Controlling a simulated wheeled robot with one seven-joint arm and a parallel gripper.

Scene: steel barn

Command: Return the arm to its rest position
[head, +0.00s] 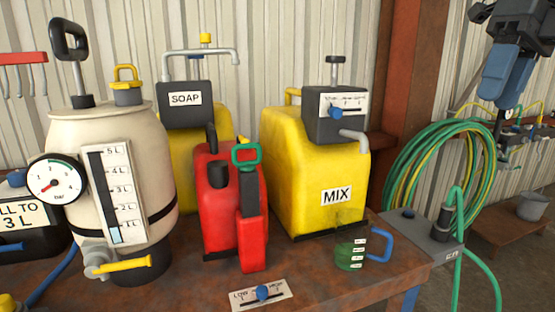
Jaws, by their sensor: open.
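My gripper (504,92) hangs at the upper right, with a dark body above and blue parts pointing down. It is open, and nothing shows held in it. It is apart from the workbench (190,290), in front of the ribbed wall and above the coiled hose side. The rest of my arm is mostly out of the picture. A cream tank (105,165) with a round gauge and litre scale stands on the bench. A yellow MIX container (300,165), a yellow SOAP container (182,150) and a red can (217,205) stand beside it.
A green cup (350,255) with a blue handle and a slider plate (262,295) sit near the front edge. A grey box (420,235) with a green hose stands right of the bench. Coiled hoses (400,170) hang by a rusty post (405,70). A bucket (532,207) stands behind.

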